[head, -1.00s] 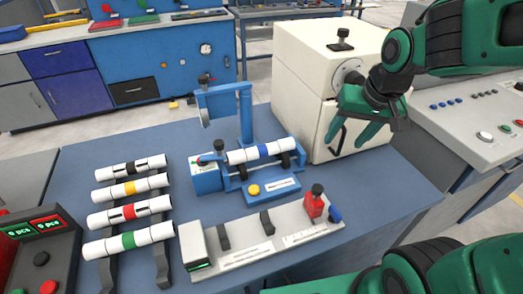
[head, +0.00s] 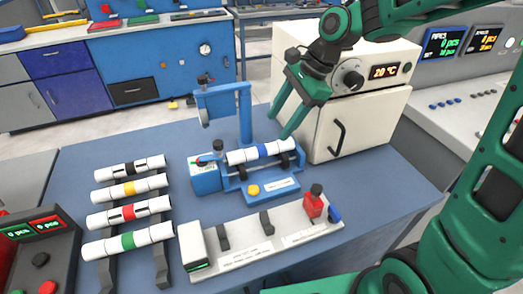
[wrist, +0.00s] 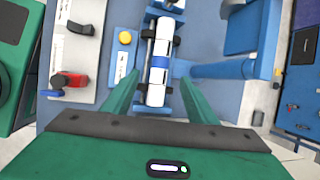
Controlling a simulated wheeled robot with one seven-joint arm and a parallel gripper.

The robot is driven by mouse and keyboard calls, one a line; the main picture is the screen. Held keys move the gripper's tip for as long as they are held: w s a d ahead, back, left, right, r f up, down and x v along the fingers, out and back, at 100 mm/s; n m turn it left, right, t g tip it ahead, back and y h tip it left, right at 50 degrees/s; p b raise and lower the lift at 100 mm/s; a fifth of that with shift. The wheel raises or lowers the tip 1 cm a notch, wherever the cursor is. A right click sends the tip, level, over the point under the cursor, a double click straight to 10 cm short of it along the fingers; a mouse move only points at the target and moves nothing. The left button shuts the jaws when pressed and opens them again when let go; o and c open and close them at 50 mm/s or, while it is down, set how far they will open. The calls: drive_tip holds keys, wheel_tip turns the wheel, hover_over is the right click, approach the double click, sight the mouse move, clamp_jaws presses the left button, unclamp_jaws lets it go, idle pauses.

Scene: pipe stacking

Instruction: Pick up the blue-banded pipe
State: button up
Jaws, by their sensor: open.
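The blue-banded pipe (head: 262,152) is white with a blue band in its middle. It lies across the rollers of a small blue machine (head: 207,178) on the blue table. In the wrist view the pipe (wrist: 158,82) runs away from me, between my two green fingers and beyond their tips. My gripper (head: 282,120) is open and empty, above and just behind the pipe's right part in the head view. In the wrist view the fingers of my gripper (wrist: 150,78) stand apart on either side of the pipe. I cannot tell their exact height above it.
A blue post with an arm (head: 245,115) rises behind the pipe. A white oven (head: 350,110) stands close to the right. Several other banded pipes (head: 128,213) lie on a rack at left. A grey fixture (head: 262,238) with a red clamp lies in front.

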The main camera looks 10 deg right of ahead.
sight(264, 146)
drive_tip(key=x, duration=1)
drive_tip(key=shift+w+a+f, duration=0.15)
drive_tip(key=shift+w+f, duration=0.1)
drive_tip(key=shift+f, duration=0.1)
drive_tip(key=shift+c, duration=0.7)
drive_tip(key=c, duration=1.1)
drive_tip(key=shift+r, duration=0.1)
drive_tip(key=shift+c, duration=0.2)
